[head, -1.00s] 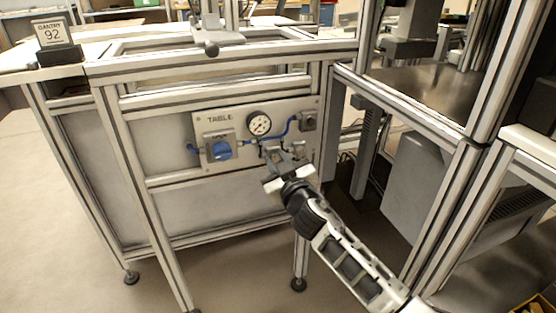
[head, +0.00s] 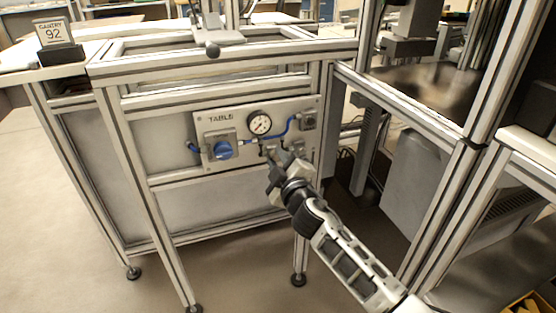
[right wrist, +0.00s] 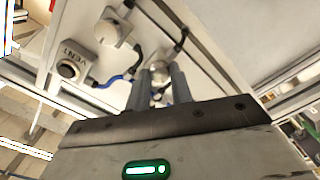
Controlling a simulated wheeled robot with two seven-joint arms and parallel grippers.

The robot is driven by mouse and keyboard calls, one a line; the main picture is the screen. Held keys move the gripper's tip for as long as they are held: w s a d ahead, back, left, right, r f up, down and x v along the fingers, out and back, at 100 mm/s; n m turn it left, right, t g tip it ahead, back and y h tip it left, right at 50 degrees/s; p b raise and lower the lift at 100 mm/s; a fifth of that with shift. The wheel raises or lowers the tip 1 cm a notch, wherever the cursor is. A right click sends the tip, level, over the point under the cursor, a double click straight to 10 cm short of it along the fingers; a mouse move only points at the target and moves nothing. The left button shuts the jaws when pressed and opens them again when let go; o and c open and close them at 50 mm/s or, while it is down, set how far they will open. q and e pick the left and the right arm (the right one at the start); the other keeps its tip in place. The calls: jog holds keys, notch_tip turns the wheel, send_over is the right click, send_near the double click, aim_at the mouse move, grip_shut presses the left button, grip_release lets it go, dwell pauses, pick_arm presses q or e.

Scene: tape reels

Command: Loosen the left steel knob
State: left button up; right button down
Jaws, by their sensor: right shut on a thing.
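The left steel knob (right wrist: 157,72) sits low on the TABLE panel (head: 205,122). In the right wrist view it lies between the two fingers of my right gripper (right wrist: 161,80), which is shut on it. In the head view my right gripper (head: 273,160) reaches up to the panel below the gauge and mostly hides this knob. A second steel knob (right wrist: 108,30) on a square plate shows clear of the fingers in the right wrist view. My left gripper is not in view.
A VENT button (right wrist: 68,70) shows in the right wrist view. Aluminium frame posts (head: 320,140) stand close to the right of the panel.

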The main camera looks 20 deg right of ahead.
dwell(0.5)
jog(key=c, duration=1.2)
grip_release()
jog(key=shift+c, duration=0.2)
jog(key=shift+s, duration=0.15)
jog(key=s, duration=1.5)
jog(key=shift+s+d+p, duration=0.25)
jog(key=shift+s+p, duration=0.1)
jog(key=shift+p, duration=0.1)
